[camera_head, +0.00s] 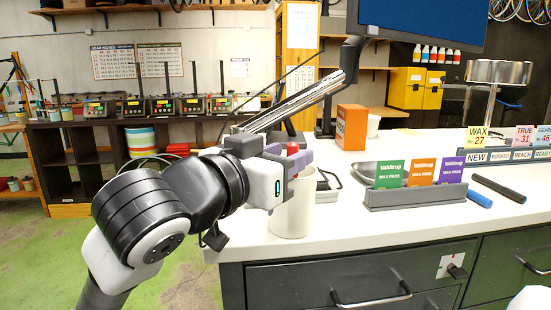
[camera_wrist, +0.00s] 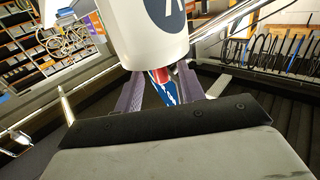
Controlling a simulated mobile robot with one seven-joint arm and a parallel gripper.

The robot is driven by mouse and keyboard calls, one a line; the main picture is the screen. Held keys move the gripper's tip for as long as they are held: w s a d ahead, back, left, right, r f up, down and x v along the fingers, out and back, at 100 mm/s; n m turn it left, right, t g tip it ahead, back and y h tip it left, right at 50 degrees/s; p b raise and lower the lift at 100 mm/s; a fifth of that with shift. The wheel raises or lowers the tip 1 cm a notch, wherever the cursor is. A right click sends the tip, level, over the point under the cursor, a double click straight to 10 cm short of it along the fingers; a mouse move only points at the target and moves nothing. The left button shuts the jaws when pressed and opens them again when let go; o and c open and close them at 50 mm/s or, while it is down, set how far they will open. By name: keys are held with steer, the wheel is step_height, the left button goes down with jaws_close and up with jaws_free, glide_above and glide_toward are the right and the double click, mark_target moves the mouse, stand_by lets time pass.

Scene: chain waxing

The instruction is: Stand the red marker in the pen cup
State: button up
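The red marker (camera_head: 292,148) shows its rounded top between the purple fingers of my gripper (camera_head: 291,156). In the wrist view, the red marker (camera_wrist: 158,76) has a blue label with white lettering and slants between the two fingers. Whether the fingers press on it is unclear. The white pen cup (camera_head: 293,208) stands upright near the counter's left front corner, directly below my gripper. The cup also fills the top of the wrist view (camera_wrist: 150,32), with a dark round logo. The marker's lower end is hidden at the rim; I cannot tell how deep it sits.
A grey holder (camera_head: 415,197) with green, orange and purple packets stands right of the cup. An orange box (camera_head: 351,127) and a monitor stand behind. The white counter's front strip (camera_head: 350,225) is clear.

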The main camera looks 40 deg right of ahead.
steer(key=b+v, duration=0.2)
steer(key=v, duration=1.1)
steer(key=shift+a+b, duration=0.35)
steer(key=shift+a, duration=0.05)
